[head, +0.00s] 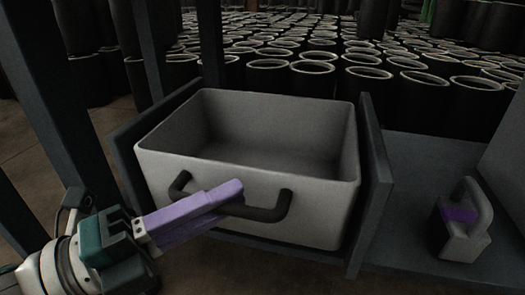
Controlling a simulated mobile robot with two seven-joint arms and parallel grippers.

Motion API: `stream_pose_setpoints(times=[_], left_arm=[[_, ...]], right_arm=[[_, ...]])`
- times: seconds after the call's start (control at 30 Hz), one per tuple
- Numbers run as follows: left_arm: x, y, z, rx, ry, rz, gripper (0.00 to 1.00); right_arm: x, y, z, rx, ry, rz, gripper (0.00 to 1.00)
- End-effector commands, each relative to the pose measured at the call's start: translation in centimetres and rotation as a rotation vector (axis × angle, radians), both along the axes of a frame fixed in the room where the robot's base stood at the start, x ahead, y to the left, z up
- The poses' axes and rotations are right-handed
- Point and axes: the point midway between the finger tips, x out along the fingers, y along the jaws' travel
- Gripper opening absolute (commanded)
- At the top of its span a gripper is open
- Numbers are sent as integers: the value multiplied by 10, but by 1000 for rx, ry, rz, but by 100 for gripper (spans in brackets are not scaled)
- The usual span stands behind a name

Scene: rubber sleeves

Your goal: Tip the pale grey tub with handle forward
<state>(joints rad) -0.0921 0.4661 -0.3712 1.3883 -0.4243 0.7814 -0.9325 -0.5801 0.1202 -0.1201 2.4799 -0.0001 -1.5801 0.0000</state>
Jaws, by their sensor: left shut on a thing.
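The pale grey tub (325,205) sits in the middle of the head view, open at the top, and its inside looks empty. A dark handle (277,207) is fixed across its front wall. My left gripper (232,194) comes in from the left, its purple fingers shut on the handle near the middle. The fingers hide part of the handle. The tub looks about level, between dark side panels. My right gripper is not in view.
Dark panels (372,185) stand close beside the tub. A pale grey block with a handle and a purple patch (465,222) is on a dark surface (425,170) at right. Many dark sleeves with pale rims (312,78) fill the back. Dark posts (70,100) stand at left.

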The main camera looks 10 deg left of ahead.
Motion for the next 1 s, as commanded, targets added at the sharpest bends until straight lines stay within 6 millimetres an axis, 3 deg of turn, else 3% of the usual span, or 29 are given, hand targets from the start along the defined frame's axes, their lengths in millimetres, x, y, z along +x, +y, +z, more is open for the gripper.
stream_pose_setpoints(times=[0.6, 1.0], left_arm=[[-5, 1, -47, 9, 12, 6, 0], [-7, 2, -65, 10, 10, 6, 0]], right_arm=[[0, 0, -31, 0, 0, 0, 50], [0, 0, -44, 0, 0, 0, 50]])
